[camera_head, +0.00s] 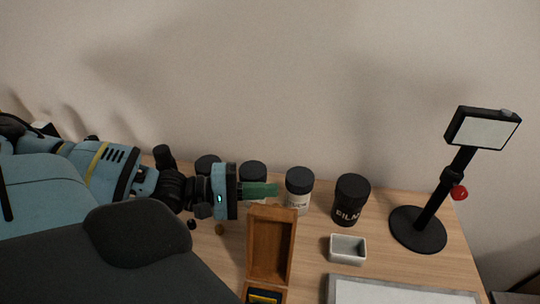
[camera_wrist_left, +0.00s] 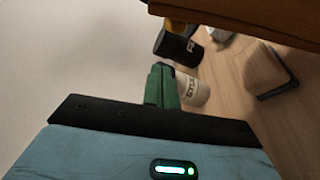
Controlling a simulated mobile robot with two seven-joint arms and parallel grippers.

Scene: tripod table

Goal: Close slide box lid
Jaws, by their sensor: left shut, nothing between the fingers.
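The wooden slide box (camera_head: 264,290) is at the bottom edge of the head view, mostly cut off, with a yellow and black item inside. Its lid (camera_head: 272,243) stands open, its recessed inner face toward the camera. A wooden part that looks like the lid fills the top of the left wrist view (camera_wrist_left: 235,22). My left gripper (camera_head: 275,189) is shut and empty, its green fingers just beyond the lid's upper edge. The fingers also show in the left wrist view (camera_wrist_left: 161,70), below the wooden part. I cannot tell whether they touch it. My right gripper is not in view.
Several black-lidded canisters stand along the wall, including a white-labelled one (camera_head: 298,188) and a black one (camera_head: 349,199). A small white dish (camera_head: 347,249), a pale panel (camera_head: 390,292) and a black stand (camera_head: 420,230) with a tilted head are to the right.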

